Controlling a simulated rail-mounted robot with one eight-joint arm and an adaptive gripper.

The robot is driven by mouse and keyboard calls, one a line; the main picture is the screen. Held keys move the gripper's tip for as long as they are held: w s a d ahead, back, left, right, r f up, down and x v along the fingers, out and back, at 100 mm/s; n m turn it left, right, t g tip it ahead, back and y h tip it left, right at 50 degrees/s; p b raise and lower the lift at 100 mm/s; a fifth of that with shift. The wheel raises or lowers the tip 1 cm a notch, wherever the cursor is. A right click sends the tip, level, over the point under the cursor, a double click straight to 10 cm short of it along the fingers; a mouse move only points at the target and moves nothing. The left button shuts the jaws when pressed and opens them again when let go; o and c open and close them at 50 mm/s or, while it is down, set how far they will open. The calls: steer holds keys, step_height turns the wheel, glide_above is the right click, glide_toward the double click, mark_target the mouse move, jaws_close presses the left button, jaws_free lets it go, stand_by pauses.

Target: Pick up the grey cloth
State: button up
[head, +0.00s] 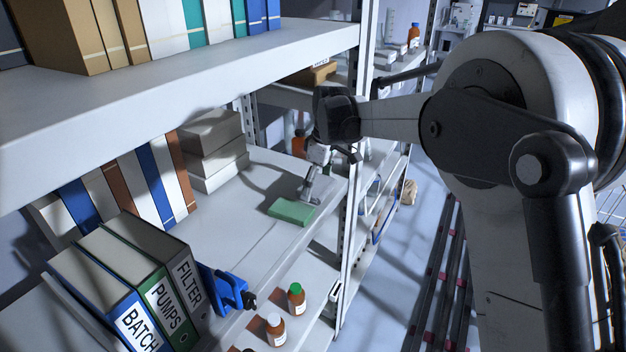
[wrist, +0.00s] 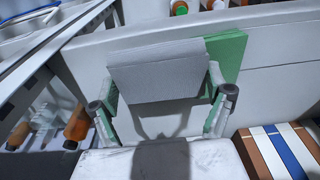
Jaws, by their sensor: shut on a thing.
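The grey cloth (wrist: 155,73) is a flat, folded grey piece across the middle of the wrist view. My gripper (wrist: 162,88) is shut on it, with a finger at each side edge. In the head view my gripper (head: 309,188) is low over the shelf, next to a green folded cloth (head: 291,211). The green cloth also shows in the wrist view (wrist: 231,55), partly hidden behind the grey one. I cannot tell whether the grey cloth still touches the shelf or the green cloth.
Grey boxes (head: 213,150) stand on the shelf behind, left of my gripper. Labelled binders (head: 160,290) and a blue object (head: 227,289) are nearer. An upper shelf (head: 180,85) hangs above. A shelf post (head: 352,215) stands to the right. Bottles (head: 296,300) stand on a lower level.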

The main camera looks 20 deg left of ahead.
steer(key=s+d+b, duration=0.1)
steer(key=s+d, duration=0.6)
steer(key=s, duration=0.3)
steer(key=shift+s+b, duration=0.25)
steer(key=shift+b, duration=0.15)
